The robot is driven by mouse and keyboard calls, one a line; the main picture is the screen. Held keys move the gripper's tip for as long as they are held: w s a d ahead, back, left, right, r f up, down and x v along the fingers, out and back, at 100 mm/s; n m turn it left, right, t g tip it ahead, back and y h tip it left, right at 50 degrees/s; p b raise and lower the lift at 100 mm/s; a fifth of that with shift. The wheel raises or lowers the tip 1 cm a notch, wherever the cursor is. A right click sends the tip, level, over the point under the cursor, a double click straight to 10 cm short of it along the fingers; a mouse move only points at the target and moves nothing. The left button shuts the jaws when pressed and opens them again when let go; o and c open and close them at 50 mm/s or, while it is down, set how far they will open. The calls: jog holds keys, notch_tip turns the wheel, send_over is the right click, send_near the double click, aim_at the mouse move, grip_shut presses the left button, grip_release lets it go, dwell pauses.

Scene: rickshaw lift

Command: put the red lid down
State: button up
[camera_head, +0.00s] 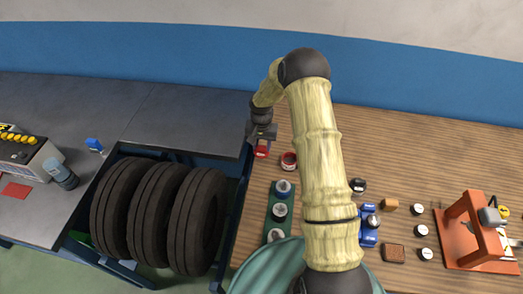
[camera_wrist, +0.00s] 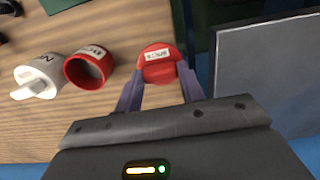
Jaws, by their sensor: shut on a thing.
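The red lid (camera_wrist: 158,62) has a white label and sits between the two fingers of my gripper (camera_wrist: 160,82) in the wrist view. My gripper is shut on it. In the head view the lid (camera_head: 262,152) shows as a small red patch under my gripper (camera_head: 262,138), near the left edge of the wooden table top. A red open pot (camera_wrist: 85,70) with a white label stands beside the lid in the wrist view, apart from it. The pot (camera_head: 289,161) is just right of my gripper in the head view. I cannot tell how high the lid is above the table.
A white container (camera_wrist: 36,80) stands beside the red pot. A green tray (camera_head: 270,221) with several jars lies nearer. Dark tyres (camera_head: 197,222) stand left of the wooden table (camera_head: 410,150). A red press (camera_head: 468,232) is at the right. My arm hides part of the table.

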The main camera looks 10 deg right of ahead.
aim_at(262, 147)
jog(key=shift+f+p, duration=0.6)
jog(key=shift+f, duration=1.5)
jog(key=shift+f, duration=0.1)
jog(key=o, duration=1)
jog(key=shift+c, duration=0.2)
notch_tip(262, 147, up, 11)
jog(key=b, duration=0.3)
jog(key=shift+r+b, duration=0.2)
jog(key=shift+b, duration=0.2)
jog(key=shift+r, duration=0.45)
